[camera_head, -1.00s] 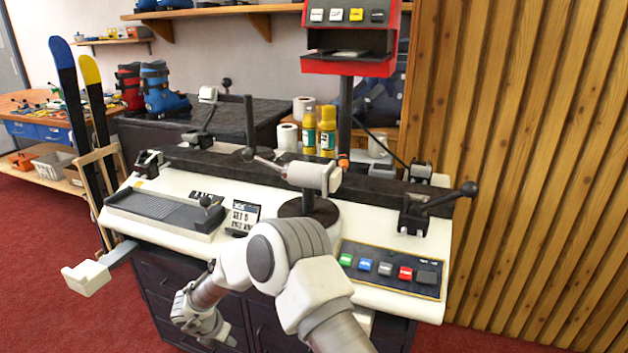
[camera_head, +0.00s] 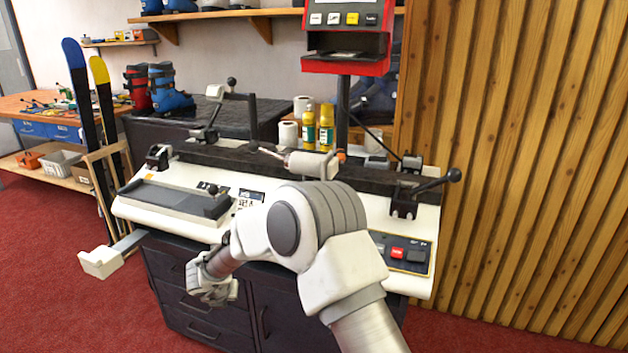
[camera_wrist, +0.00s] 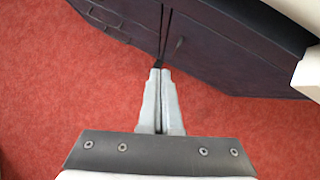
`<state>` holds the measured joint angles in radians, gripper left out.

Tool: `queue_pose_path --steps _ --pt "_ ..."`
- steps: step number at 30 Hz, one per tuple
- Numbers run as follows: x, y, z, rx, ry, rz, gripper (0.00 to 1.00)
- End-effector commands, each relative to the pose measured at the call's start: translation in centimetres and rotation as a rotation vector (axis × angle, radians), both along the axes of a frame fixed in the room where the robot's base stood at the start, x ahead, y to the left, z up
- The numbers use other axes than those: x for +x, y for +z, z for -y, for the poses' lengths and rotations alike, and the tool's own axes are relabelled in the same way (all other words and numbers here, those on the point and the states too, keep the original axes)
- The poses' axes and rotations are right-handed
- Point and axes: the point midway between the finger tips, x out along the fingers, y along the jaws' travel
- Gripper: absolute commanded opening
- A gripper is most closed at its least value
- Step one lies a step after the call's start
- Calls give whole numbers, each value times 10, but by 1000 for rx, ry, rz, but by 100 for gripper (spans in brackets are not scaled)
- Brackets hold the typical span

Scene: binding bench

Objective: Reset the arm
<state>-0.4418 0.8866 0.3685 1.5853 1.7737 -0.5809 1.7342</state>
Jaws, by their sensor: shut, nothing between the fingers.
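My gripper (camera_wrist: 159,78) is shut and empty in the wrist view, pointing over the red carpet towards the dark cabinet (camera_wrist: 225,45). In the head view my arm is folded in front of the binding bench (camera_head: 155,211), with its wrist low before the cabinet drawers (camera_head: 188,312). The fingertips are not clearly visible there. My arm hides part of the bench's front and much of its button panel (camera_head: 405,254).
A white-ended bracket (camera_head: 100,263) sticks out from the bench's left side. Skis (camera_head: 80,110) stand in a wooden rack at left. A black-knobbed lever (camera_head: 435,185) is at the bench's right, near a slatted wood wall (camera_head: 520,160). Red carpet (camera_head: 60,310) is free at front left.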

Motion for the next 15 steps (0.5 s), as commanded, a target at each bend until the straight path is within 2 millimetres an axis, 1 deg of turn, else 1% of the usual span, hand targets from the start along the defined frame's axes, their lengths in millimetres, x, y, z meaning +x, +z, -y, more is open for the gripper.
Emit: queue_pose_path --steps 1,4,5,6,7,9,11,12,15 --pt "11 28 4 -14 80 54 0" --pt "25 78 11 -69 273 162 0" --pt "28 93 14 -91 332 195 0" --pt "30 113 17 -122 409 237 0" --pt "31 127 21 -148 467 267 0" --pt "31 159 29 -217 601 336 0" --pt "27 185 38 -282 712 391 0" --pt "23 200 44 -329 786 424 0" --pt "9 235 61 -456 965 498 0"
